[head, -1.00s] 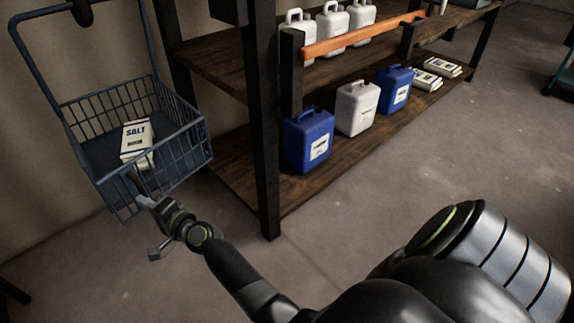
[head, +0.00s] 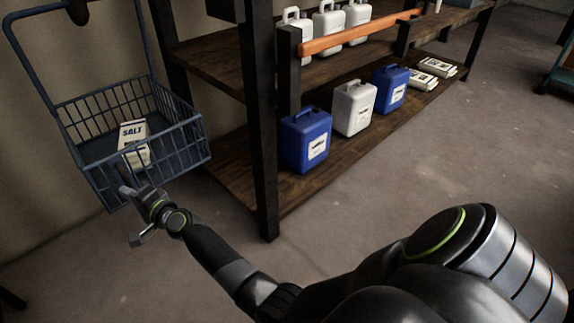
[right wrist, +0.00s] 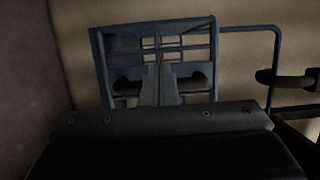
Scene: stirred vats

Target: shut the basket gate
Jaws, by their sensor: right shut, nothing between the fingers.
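The blue wire basket (head: 62,122) hangs from a tall frame at the left, with a bag of salt (head: 132,133) inside. Its barred front panel, which looks like the gate (head: 182,150), runs along the near side; its exact angle is hard to tell. My right gripper (head: 127,188) is shut and empty at the near left part of this panel and hides some of it. Whether it touches the bars is unclear. The right wrist view shows its fingers (right wrist: 160,85) in front of the basket (right wrist: 98,50). My left gripper is not in view.
A wooden shelf rack with a dark post (head: 262,150) stands just right of the basket. Its lower shelf holds blue jugs (head: 306,140), a white jug (head: 354,108) and bags. An orange bar (head: 360,33) crosses the rack.

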